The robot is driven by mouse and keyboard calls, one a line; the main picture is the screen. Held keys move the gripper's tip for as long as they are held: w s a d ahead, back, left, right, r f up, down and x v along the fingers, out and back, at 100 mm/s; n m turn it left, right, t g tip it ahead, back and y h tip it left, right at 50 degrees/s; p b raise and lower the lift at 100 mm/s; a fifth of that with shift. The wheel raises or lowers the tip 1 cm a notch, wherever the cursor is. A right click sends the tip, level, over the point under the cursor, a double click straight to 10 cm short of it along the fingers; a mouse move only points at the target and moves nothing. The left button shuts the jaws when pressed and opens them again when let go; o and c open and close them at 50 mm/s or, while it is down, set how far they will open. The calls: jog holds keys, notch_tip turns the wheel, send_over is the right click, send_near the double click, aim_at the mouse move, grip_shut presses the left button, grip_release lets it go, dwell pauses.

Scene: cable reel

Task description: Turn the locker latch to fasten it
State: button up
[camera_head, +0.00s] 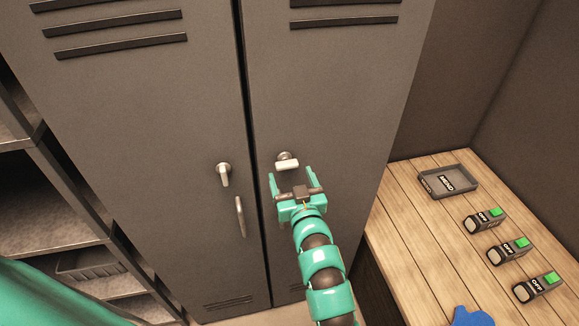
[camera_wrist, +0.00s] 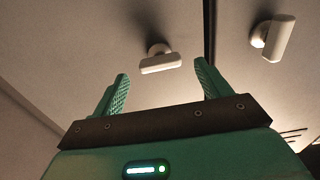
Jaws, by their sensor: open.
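The grey locker (camera_head: 330,100) has two doors with a white latch on each. The right door's latch (camera_head: 287,164) lies roughly crosswise, while the left door's latch (camera_head: 224,175) points down. My gripper (camera_head: 291,179) is open and empty just below and in front of the right door's latch. In the wrist view, that latch (camera_wrist: 160,64) shows ahead, between the two fingertips (camera_wrist: 161,72), with a visible gap to them. The left door's latch (camera_wrist: 271,38) shows to the right there, past the dark door seam.
A curved handle (camera_head: 240,216) is on the left door below its latch. A wooden bench (camera_head: 415,235) on the right holds a grey tray (camera_head: 447,182), several switch boxes with green buttons (camera_head: 508,250) and a blue item (camera_head: 472,317). Shelves (camera_head: 45,200) stand at left.

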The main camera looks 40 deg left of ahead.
aim_at(286, 163)
jog(key=shift+p+x, duration=0.45)
jog(key=shift+x, duration=0.85)
jog(key=c, duration=1)
